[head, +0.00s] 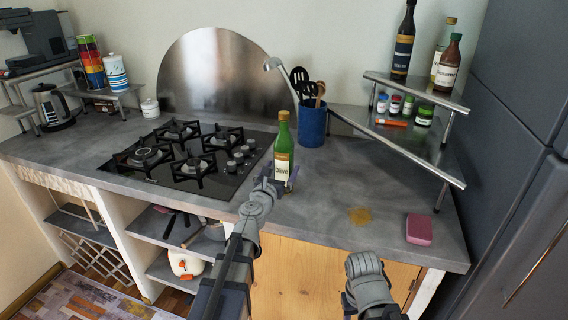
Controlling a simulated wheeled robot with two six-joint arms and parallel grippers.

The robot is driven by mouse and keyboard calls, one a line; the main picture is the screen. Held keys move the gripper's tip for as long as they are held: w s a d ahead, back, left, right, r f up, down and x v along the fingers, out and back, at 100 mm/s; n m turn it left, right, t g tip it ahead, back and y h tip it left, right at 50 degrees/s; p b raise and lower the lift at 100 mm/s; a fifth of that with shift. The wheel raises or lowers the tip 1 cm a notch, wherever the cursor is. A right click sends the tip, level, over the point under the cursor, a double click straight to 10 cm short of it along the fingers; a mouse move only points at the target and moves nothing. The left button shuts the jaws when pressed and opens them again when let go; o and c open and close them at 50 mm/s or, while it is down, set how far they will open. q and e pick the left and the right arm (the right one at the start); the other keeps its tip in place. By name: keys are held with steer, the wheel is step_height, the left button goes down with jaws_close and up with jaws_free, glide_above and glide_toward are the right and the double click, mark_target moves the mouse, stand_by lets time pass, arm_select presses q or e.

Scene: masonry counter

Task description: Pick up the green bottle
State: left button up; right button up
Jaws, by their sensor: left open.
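The green bottle (284,146) stands upright on the grey counter, right of the black cooktop. It has a pale label and a yellowish cap. My left gripper (270,183) is at the bottle's lower left side, open, with its fingers close to the bottle. Whether the fingers touch it I cannot tell. My right arm comes in at the bottom right, low in front of the counter; its gripper's fingers do not show.
A blue utensil holder (312,127) stands just behind the bottle to the right. The cooktop (190,158) lies to the left. A corner shelf (415,92) holds bottles and jars.

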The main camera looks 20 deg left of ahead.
mark_target(284, 163)
arm_select(q)
steer(key=w, duration=0.4)
steer(key=shift+f, duration=0.15)
steer(key=shift+s, duration=0.15)
steer(key=shift+c, duration=0.2)
jaws_close()
stand_by(0.4)
